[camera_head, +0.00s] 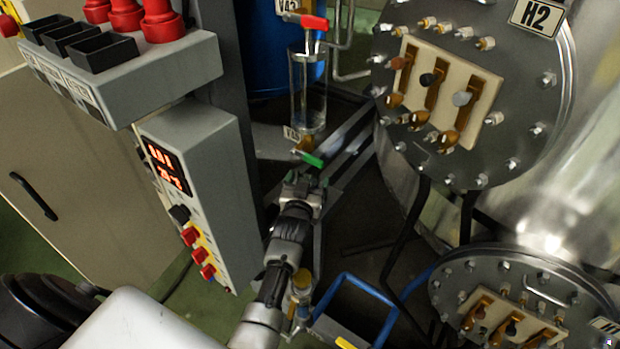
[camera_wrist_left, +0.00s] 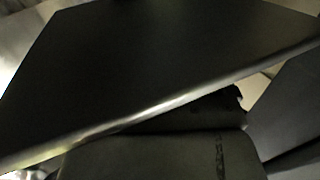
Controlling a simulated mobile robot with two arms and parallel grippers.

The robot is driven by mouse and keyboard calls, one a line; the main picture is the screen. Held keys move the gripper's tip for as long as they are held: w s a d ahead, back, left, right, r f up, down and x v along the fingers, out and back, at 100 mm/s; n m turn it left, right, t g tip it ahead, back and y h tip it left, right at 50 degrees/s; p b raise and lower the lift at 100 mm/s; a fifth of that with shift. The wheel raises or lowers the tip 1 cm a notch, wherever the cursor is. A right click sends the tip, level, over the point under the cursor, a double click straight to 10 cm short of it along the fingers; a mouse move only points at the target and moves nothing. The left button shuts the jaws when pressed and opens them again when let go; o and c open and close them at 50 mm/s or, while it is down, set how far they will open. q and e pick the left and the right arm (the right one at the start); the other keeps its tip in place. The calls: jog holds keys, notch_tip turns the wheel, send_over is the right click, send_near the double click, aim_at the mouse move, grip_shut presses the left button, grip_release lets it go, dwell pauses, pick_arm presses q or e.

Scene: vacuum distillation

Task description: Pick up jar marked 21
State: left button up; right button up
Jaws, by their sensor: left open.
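No label reading 21 is legible, so I cannot tell which thing is the jar. A clear glass cylinder (camera_head: 308,92) stands upright between a red-handled valve (camera_head: 306,21) and a green-handled valve (camera_head: 309,158). A small vessel with a yellowish top (camera_head: 301,283) is beside my left forearm, partly hidden. My left gripper (camera_head: 306,181) is open and empty, just below the green-handled valve in the head view; I cannot tell whether it touches anything. The left wrist view shows a large dark surface (camera_wrist_left: 150,65) with a pale edge. My right gripper is not in view.
A grey control box (camera_head: 205,190) with a red display and knobs stands left of the gripper. Two round bolted steel flanges, the upper marked H2 (camera_head: 470,90), stand to the right. A blue-framed item (camera_head: 365,300) is low, right of my arm.

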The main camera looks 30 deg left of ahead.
pick_arm(q)
jog(key=shift+w+r, duration=0.1)
jog(key=shift+w, duration=0.15)
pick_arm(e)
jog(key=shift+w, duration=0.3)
pick_arm(q)
jog(key=shift+s, duration=0.1)
jog(key=shift+r, duration=0.1)
jog(key=c, duration=1.2)
jog(key=shift+r, duration=0.1)
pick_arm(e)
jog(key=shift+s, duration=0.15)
